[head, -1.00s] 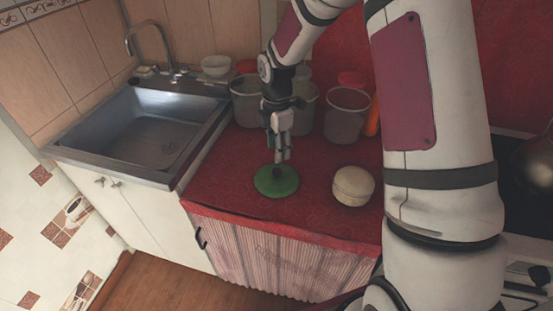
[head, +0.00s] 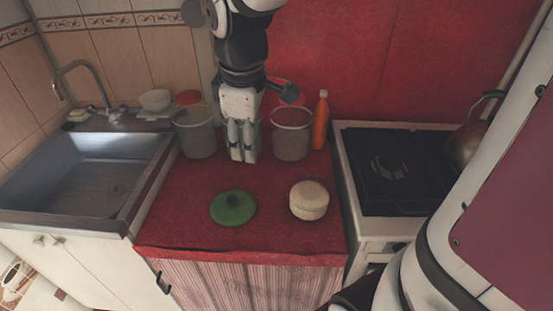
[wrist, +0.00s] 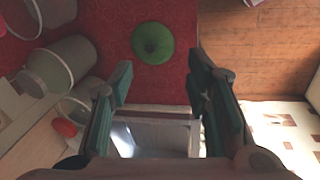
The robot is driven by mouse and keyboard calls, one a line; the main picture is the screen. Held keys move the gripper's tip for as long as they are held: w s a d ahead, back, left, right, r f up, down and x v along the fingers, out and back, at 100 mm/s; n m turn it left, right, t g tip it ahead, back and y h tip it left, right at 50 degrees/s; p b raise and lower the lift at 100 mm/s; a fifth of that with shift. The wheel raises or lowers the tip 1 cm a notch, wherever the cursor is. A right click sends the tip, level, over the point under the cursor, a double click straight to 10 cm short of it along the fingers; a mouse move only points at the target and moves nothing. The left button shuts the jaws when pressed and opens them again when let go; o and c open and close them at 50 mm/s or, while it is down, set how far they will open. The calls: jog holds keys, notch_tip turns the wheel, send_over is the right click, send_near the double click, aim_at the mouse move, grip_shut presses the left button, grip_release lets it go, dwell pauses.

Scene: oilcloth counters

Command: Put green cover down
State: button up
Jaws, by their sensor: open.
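A round cream container (head: 309,200) stands right of the cover. Clear buckets (head: 292,135) and an orange bottle (head: 320,120) stand at the back. The sink (head: 80,175) is left, the stove (head: 390,170) right. Cloth around the cover is clear.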

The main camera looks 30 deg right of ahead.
jog(key=s+r+m+t, duration=0.1)
jog(key=s+m, duration=0.3)
jog(key=s, duration=0.4)
jog(key=s+r+m+t+y, duration=0.1)
jog(key=s+r+m, duration=0.1)
jog(key=s+m, duration=0.3)
jog(key=s, duration=0.2)
jog(key=shift+s+a+r+m, duration=0.25)
jog(key=shift+s+a+m, duration=0.05)
jog(key=shift+s, duration=0.1)
